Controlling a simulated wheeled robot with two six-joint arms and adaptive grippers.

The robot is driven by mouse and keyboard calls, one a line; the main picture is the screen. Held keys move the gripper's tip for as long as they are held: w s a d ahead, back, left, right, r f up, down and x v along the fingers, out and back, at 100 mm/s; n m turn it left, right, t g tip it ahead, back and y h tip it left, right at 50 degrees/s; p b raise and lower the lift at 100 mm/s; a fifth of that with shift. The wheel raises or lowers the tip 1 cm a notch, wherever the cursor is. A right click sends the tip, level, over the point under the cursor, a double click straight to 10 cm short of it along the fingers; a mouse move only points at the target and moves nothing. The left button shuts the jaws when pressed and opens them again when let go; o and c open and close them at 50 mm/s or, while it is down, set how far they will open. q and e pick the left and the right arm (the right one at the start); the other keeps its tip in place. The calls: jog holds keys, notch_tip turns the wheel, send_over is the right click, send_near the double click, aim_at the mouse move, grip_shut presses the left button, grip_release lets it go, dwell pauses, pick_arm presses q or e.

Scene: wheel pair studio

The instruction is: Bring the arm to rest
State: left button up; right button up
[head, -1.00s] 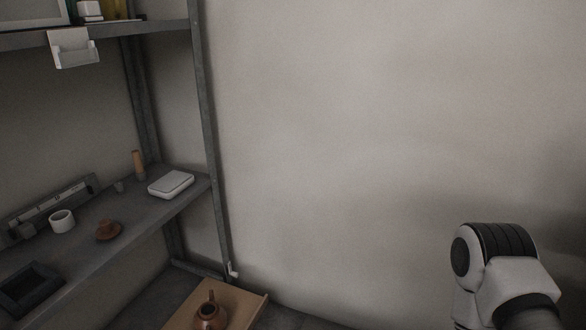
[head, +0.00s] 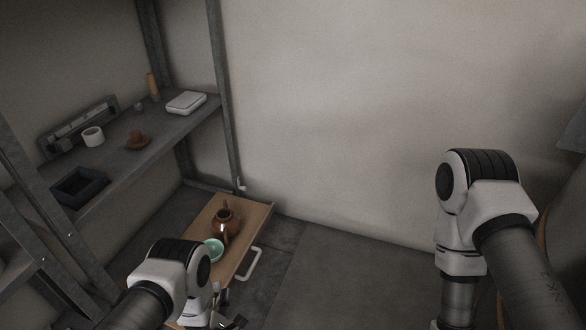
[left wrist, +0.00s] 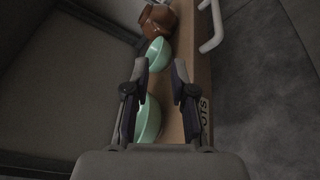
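My left gripper (head: 228,320) is at the bottom of the head view, low over the near end of a wooden tray-like surface (head: 255,222). In the left wrist view its two fingers (left wrist: 160,68) are apart, with nothing gripped at the tips. A green bowl (left wrist: 157,53) lies beyond the tips, and another green bowl (left wrist: 147,122) shows between the fingers, partly hidden by them. One green bowl (head: 213,249) shows in the head view beside my left arm. My right arm shows at the right, but its gripper is outside the picture.
A brown teapot (head: 227,222) stands on the wooden surface, which has a white handle (head: 250,265) on its right side. A grey shelf (head: 125,160) at the left carries a white cup (head: 93,136), a dark tray (head: 80,186) and a white box (head: 187,102). The floor (head: 340,265) between my arms is clear.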

pick_arm(q)
jog(key=w+a+r+m+g, duration=0.2)
jog(key=a+r, duration=0.3)
jog(key=r, duration=0.1)
jog(key=s+f+m+g+p, duration=0.1)
jog(key=s+f+m+g, duration=0.1)
jog(key=s+m+g, duration=1.85)
jog(key=s+r+m+t+p, duration=0.1)
jog(key=s+r+p, duration=0.3)
jog(key=r+p, duration=1.5)
jog(key=s+r+t+p, duration=0.4)
jog(key=r+p, duration=1.5)
jog(key=shift+s+r+m+t, duration=0.2)
jog(key=shift+s+m+t, duration=0.1)
jog(key=shift+m+t, duration=0.05)
